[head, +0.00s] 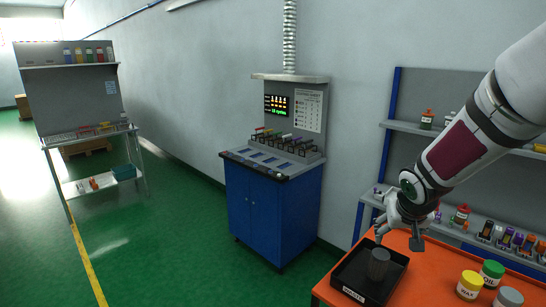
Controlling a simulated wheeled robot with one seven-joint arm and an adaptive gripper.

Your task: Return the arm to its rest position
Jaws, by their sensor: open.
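My arm comes in from the right edge of the head view. My gripper (397,236) is open, pointing down above the orange table (418,281). Nothing shows between its fingers. Below it and a little to the left, a dark grey cylinder (378,264) stands upright in a black tray (350,279) with a white label on its front. The gripper appears apart from the cylinder.
A yellow-lidded jar (470,284), a green-lidded jar (491,273) and a grey-lidded jar (508,298) stand on the table's right. Shelves (400,126) with small items stand behind my arm. A blue cabinet (272,211) stands mid-view. Green floor (165,235) is clear at left.

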